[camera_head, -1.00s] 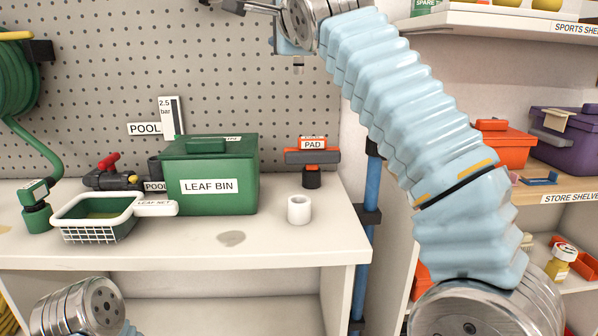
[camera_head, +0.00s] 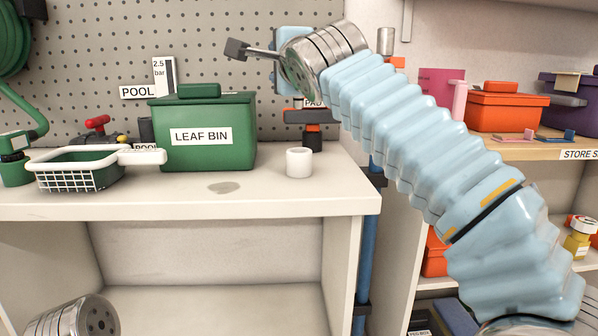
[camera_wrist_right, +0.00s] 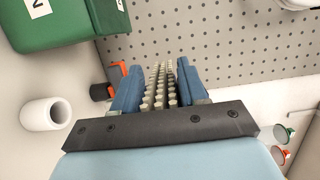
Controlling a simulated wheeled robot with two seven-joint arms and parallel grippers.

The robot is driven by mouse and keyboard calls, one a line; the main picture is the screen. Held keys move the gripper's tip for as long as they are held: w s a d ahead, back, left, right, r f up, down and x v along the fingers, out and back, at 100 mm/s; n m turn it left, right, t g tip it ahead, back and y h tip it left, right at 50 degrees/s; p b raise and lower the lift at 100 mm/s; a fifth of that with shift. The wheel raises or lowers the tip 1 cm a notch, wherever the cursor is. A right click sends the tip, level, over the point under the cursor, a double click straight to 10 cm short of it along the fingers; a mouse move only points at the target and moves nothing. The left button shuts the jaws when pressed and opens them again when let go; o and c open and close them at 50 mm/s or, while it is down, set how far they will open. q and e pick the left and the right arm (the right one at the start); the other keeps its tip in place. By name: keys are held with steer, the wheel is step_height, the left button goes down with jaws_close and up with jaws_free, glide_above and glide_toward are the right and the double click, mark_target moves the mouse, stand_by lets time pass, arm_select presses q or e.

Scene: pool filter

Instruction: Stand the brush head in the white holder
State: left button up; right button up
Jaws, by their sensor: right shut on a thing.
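The white holder (camera_head: 299,162) is a short open cup standing upright on the bench, right of the green leaf bin. It also shows at the left in the right wrist view (camera_wrist_right: 46,114). My right gripper (camera_wrist_right: 159,74) is shut on the brush head (camera_wrist_right: 158,95), whose pale bristle rows show between the blue fingers. The brush head is apart from the holder, which lies to the left of the fingers in that view. In the head view my right wrist hides the fingers and the brush head. Of my left arm only a silver joint shows at the lower left; its gripper is out of view.
The green leaf bin (camera_head: 208,135) and a white-rimmed leaf net (camera_head: 80,168) stand left of the holder. An orange and black pad item (camera_head: 312,130) is behind it. A blue post (camera_head: 368,230) stands at the bench's right end. The bench front around the holder is clear.

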mark_target(299, 162)
steer(key=shift+f, duration=0.55)
steer(key=shift+f, duration=2.8)
steer(key=shift+f, duration=2.05)
steer(key=shift+f, duration=0.45)
steer(key=shift+f, duration=0.35)
steer(key=o, duration=1.3)
steer(key=shift+c, duration=0.2)
